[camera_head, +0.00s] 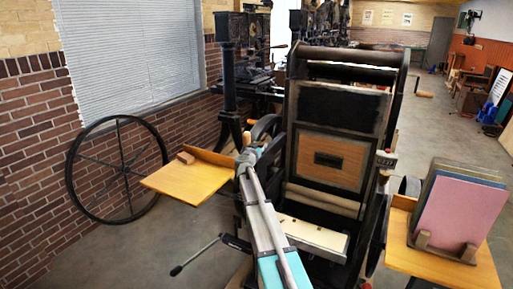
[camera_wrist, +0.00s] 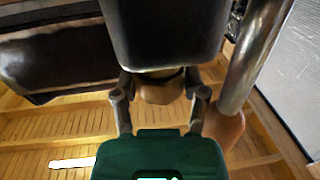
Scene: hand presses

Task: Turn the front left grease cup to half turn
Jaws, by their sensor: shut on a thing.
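In the wrist view my gripper (camera_wrist: 160,80) has its two fingers on either side of a small tan, rounded knob (camera_wrist: 161,92), which looks like the grease cup. The fingers are shut on it. A dark block of the press hides its top. In the head view my gripper (camera_head: 246,160) is at the left side of the hand press (camera_head: 335,110), at the end of my arm. The cup is hidden or too small to make out there, and its turn angle cannot be read.
A yellow side board (camera_head: 190,180) with a small brown block (camera_head: 186,157) is just left of my gripper. A metal bar (camera_wrist: 255,55) passes close on the right in the wrist view. A rack of coloured boards (camera_head: 455,212) stands right of the press. A large spoked wheel (camera_head: 72,175) stands by the wall.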

